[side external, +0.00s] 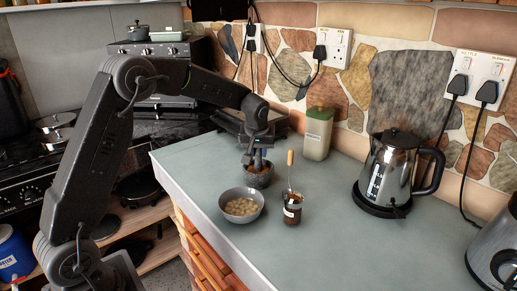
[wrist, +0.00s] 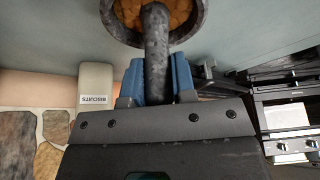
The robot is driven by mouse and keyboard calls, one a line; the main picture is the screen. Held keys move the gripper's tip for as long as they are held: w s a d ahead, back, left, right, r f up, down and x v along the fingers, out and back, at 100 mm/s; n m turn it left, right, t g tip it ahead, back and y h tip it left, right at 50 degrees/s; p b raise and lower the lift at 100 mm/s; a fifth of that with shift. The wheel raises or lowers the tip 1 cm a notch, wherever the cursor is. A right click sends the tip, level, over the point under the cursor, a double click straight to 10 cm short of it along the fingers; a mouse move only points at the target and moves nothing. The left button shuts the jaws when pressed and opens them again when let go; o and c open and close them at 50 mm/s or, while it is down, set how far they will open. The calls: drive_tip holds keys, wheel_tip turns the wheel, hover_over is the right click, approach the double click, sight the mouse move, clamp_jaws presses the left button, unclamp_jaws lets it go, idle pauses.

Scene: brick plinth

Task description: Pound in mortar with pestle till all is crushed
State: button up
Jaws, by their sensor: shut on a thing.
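My gripper (side external: 257,150) is shut on the dark stone pestle (wrist: 157,50); in the wrist view its blue fingers (wrist: 158,78) press on both sides of the shaft. The pestle points down into the grey stone mortar (side external: 259,180), which stands on the counter. In the wrist view the mortar (wrist: 197,30) is cut off at the top edge. Orange-brown chunks (wrist: 181,13) lie in it around the pestle, and they look like separate lumps. The pestle's lower end is hidden, so I cannot tell whether it touches the chunks.
A bowl of pale round pieces (side external: 241,206) and a dark jar (side external: 292,209) with an upright wooden-handled utensil stand in front of the mortar. A biscuits canister (side external: 317,135) stands behind; a kettle (side external: 393,170) is right. The counter's front centre is clear.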

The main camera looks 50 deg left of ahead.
drive_tip(key=shift+r, duration=1.05)
drive_tip(key=shift+r, duration=3.45)
